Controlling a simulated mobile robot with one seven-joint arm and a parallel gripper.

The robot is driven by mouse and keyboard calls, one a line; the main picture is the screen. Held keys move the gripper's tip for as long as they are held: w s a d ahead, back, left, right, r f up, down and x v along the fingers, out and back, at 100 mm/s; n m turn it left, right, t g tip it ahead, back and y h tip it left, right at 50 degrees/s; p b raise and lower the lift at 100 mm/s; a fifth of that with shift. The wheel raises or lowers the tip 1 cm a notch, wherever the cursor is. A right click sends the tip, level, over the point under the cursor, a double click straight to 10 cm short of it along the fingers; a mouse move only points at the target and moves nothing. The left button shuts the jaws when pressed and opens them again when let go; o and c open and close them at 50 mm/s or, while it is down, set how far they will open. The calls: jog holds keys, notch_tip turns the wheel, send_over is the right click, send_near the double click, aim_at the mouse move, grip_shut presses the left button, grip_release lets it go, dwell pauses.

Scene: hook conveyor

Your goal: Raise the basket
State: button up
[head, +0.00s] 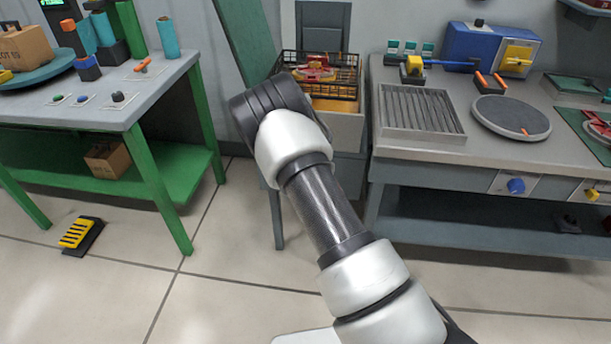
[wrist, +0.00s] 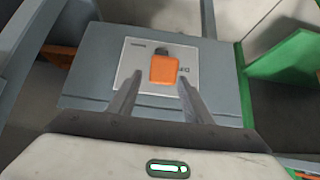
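The black wire basket (head: 345,90) sits at the back centre of the head view, above a yellowish box-like unit. A red and yellow item (head: 315,70) lies in the basket. In the wrist view, an orange block-shaped knob or switch (wrist: 164,70) stands on a white labelled plate (wrist: 135,62) on a grey panel. My gripper (wrist: 159,79) is open, with one finger on each side of the orange knob. I cannot tell whether the fingers touch it. In the head view my arm hides the gripper, and the basket is not recognisable in the wrist view.
A green-legged table (head: 130,88) stands at left, with a yellow and black pedal (head: 78,235) on the floor. A grey counter (head: 450,157) at right holds a ribbed tray (head: 420,110) and a round plate (head: 510,117). A green slanted panel (head: 243,40) stands left of the basket.

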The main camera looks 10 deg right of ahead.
jog(key=shift+s+a, duration=0.1)
jog(key=shift+s, duration=0.05)
jog(key=p+v, duration=0.3)
jog(key=v, duration=1.4)
jog(key=shift+r, duration=0.1)
dwell(0.9)
